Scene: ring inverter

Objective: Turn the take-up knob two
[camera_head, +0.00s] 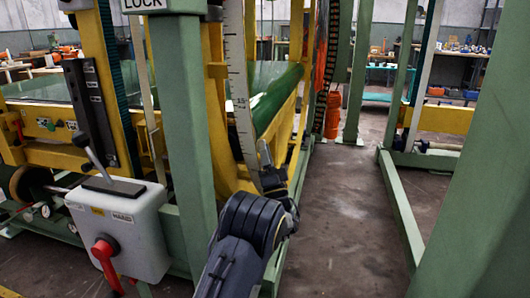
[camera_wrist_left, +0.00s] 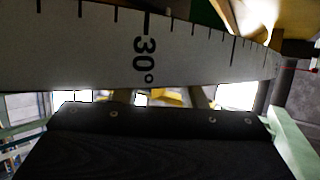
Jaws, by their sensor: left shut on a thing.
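No knob in view is labelled as the take-up knob. A red knob (camera_head: 106,258) sits on the front of a grey control box (camera_head: 130,232) at lower left, and a wooden round wheel (camera_head: 27,184) is at the far left. My left gripper (camera_head: 268,165) is beside the white degree scale (camera_head: 240,90) of the yellow ring. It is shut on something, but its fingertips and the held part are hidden. In the left wrist view the scale (camera_wrist_left: 100,45) crosses close ahead with the 30° mark, above a black block with screws. My right gripper is not in view.
A green post (camera_head: 185,110) stands close to the left of my arm. A lever (camera_head: 97,165) rises from the control box. The floor (camera_head: 345,210) to the right is clear up to a green frame (camera_head: 400,205). An orange container (camera_head: 332,115) stands farther back.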

